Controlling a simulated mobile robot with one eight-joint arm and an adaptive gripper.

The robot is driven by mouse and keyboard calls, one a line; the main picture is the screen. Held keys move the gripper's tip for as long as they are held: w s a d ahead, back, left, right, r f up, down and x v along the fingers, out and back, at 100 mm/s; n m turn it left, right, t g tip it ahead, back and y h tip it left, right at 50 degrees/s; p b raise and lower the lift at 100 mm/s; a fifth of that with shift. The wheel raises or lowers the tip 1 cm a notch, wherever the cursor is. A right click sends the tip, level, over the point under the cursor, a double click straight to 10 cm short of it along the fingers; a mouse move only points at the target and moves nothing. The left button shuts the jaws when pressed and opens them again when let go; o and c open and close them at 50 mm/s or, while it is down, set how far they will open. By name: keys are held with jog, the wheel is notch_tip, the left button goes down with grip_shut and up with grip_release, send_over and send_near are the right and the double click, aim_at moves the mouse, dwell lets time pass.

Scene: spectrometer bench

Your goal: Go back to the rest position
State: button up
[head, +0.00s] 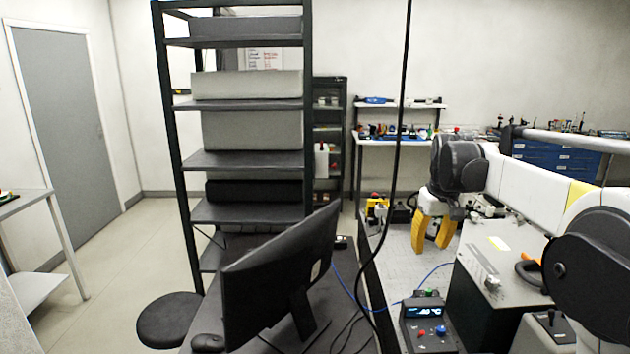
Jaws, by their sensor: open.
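My gripper (435,232) has yellow fingers that point down and stand apart, with nothing visible between them. It hangs over the light grey bench top (395,255) on the right side of the head view. My white and dark arm reaches in from the right edge. A grey instrument box (495,262) stands on the bench to the right of and nearer than the gripper. A small controller with a lit display (425,312) sits at the bench's near edge. Whether the fingertips touch the bench cannot be told.
A black monitor (275,275) stands on a dark desk left of the bench. A black cable hangs down in front of the bench. A tall shelf rack (245,159) stands behind the desk, and a round stool (170,320) beside it. Open floor (110,270) lies to the left.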

jog(key=s+a+r+t+b, duration=0.15)
jog(key=s+a, duration=0.25)
jog(key=s, duration=0.5)
jog(key=s+a+f+m+t+b, duration=0.1)
jog(key=s+f, duration=0.4)
jog(key=s, duration=0.6)
jog(key=s+a+f+m+t+b, duration=0.1)
jog(key=s+a+f, duration=0.3)
jog(key=s, duration=0.8)
notch_tip(320, 180, down, 2)
jog(key=shift+s+f+t, duration=0.2)
jog(key=shift+t, duration=0.35)
jog(key=shift+a, duration=0.1)
